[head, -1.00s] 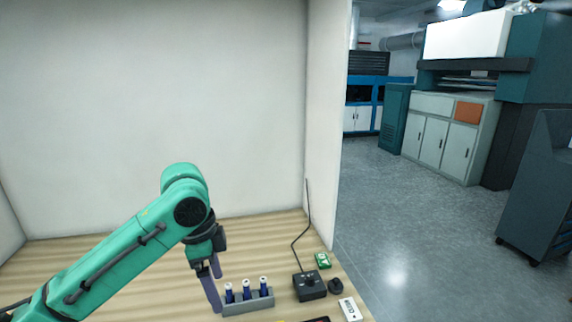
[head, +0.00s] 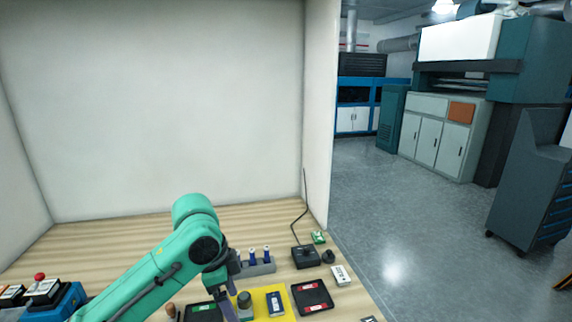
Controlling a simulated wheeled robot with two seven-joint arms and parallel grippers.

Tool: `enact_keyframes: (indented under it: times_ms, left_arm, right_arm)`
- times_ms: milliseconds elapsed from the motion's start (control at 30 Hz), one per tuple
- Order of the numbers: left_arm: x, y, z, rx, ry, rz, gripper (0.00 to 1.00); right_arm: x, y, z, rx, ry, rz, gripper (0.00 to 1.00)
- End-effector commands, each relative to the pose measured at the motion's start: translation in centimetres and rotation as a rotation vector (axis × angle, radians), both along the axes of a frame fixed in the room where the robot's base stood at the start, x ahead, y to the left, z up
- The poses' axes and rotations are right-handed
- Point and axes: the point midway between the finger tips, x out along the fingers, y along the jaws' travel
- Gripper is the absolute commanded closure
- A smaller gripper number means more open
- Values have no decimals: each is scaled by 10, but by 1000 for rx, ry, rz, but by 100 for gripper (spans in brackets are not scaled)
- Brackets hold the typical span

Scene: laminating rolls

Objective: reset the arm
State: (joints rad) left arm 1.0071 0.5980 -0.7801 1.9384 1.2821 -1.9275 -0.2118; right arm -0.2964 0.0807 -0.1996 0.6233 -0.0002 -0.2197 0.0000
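My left arm, green with dark joints, reaches in from the lower left over the wooden table. Its gripper (head: 229,303) points down near the bottom edge of the head view. One purple-grey finger shows beside a small grey-green round item (head: 244,301), and I cannot tell whether they touch. The rest of the gripper is hidden behind the arm or cut off, so its opening does not show. My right arm and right gripper are not in view.
A grey rack (head: 262,267) with blue-capped bottles stands behind the gripper. A yellow mat (head: 276,290) and a black-red tray (head: 312,298) lie right of it. A red-button box (head: 50,296) stands left. The table's back left is clear.

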Motion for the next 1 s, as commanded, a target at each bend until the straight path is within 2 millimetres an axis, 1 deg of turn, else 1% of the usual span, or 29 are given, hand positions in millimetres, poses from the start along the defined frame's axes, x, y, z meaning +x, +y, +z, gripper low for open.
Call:
enact_keyframes:
  times_ms: [33,267,367,433,500,567,700,867,1000]
  left_arm:
    - [-3,-6,-10,-17,1,6,12]
    - [-17,-28,-56,-124,-23,109,12]
    - [-29,-34,-81,-191,-32,208,12]
    - [-40,-31,-101,-238,-38,318,12]
    - [-52,-20,-120,-268,-46,449,12]
    - [-63,-6,-133,-276,-53,556,12]
    - [-91,31,-159,-248,-64,766,12]
    - [-126,74,-179,-173,-81,956,12]
    - [-161,113,-190,-80,-98,1095,12]
  right_arm:
    - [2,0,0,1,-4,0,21]
    - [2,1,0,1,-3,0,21]
    - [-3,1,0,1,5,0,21]
    - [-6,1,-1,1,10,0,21]
    - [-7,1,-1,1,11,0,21]
    - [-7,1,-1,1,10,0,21]
    - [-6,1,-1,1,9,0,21]
    - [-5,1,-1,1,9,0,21]
    - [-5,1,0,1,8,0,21]
